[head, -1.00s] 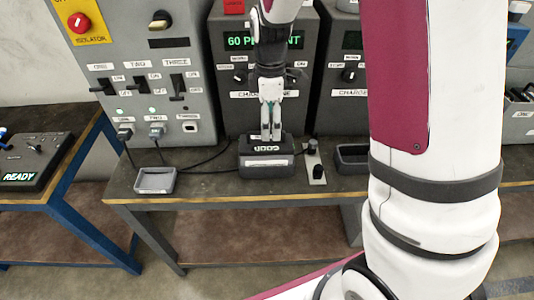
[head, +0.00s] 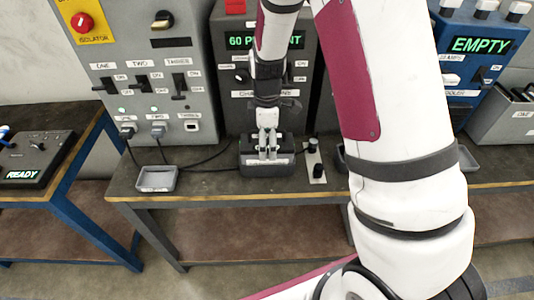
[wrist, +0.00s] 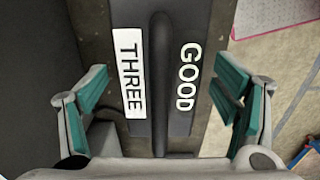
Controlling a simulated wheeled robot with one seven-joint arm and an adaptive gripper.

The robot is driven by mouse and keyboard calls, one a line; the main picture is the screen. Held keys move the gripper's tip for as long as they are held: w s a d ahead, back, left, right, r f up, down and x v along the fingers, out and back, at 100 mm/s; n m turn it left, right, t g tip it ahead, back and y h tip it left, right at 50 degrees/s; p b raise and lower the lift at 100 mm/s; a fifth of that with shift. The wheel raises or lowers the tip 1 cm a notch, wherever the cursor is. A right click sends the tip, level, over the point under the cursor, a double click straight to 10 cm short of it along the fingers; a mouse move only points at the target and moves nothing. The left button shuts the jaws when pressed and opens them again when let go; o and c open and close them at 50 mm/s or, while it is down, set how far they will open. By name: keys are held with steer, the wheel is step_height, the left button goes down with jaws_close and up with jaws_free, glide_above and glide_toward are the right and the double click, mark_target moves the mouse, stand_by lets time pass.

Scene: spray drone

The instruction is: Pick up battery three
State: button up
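Battery three (head: 268,170) is a dark block on the bench in front of the charger reading 60 PERCENT. In the wrist view its top (wrist: 185,125) carries the labels THREE and GOOD, with a raised dark bar between them. My gripper (head: 268,154) points down over the battery in the head view. In the wrist view my gripper (wrist: 158,115) is open, with one teal-padded finger on each side of the labelled top. Neither finger visibly presses on the battery. The fingertips hide part of the battery's top in the head view.
A small grey tray (head: 156,179) lies left on the bench (head: 225,184). Cables run from the switch panel (head: 150,75) behind the battery. A plate with black knobs (head: 316,160) stands close to its right. A blue EMPTY unit (head: 474,60) is at right.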

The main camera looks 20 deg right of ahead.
steer(key=c, duration=1.8)
steer(key=shift+w+r, duration=0.1)
jaws_close()
